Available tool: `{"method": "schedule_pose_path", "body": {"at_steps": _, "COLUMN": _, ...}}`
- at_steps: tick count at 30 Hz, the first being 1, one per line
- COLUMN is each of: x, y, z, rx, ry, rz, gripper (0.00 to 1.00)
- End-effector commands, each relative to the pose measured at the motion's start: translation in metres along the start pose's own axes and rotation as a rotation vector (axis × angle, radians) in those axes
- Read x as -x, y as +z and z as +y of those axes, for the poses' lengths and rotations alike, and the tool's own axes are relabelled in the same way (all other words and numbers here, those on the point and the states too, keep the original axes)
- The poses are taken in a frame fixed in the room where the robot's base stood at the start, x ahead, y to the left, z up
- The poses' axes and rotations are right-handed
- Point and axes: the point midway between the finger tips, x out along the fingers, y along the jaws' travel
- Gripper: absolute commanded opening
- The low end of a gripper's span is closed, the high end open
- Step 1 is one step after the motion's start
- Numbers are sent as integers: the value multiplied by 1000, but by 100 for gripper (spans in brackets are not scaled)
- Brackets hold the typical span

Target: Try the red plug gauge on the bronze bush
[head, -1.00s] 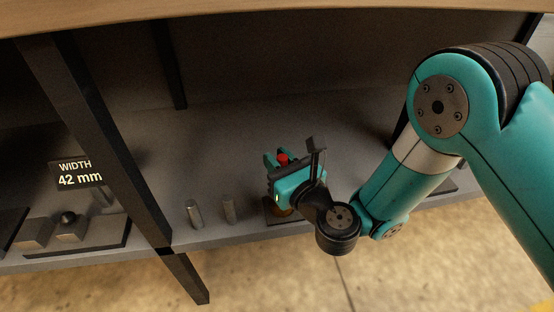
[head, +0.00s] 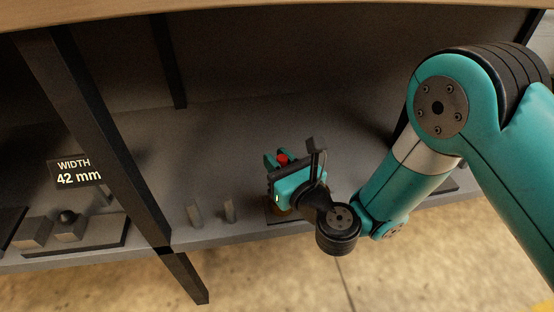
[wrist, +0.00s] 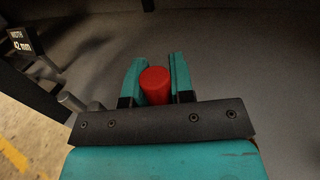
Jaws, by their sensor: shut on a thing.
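The red plug gauge (wrist: 155,84) stands between the two teal fingers of my gripper (wrist: 154,78) in the wrist view, and the fingers are shut on it. In the head view only the red top of the gauge (head: 282,159) shows above my gripper (head: 283,162), over the front part of the grey shelf. I cannot make out the bronze bush for certain; a brownish sliver (head: 282,211) shows below my gripper, mostly hidden by it. The gauge's lower end is hidden, so I cannot tell whether it touches the bush.
Two grey pins (head: 229,211) (head: 195,213) stand on the shelf (head: 190,150) left of my gripper. A dark post (head: 100,140) and a "WIDTH 42 mm" sign (head: 76,172) are further left, above a tray of grey blocks (head: 100,237). The shelf behind my gripper is clear.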

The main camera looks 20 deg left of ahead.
Motion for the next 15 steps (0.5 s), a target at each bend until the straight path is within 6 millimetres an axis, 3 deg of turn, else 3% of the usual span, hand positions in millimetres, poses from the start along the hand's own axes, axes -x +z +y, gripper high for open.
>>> {"method": "schedule_pose_path", "body": {"at_steps": 15, "x": 0, "y": 6, "z": 0, "rx": 0, "ry": 0, "rz": 0, "gripper": 0}}
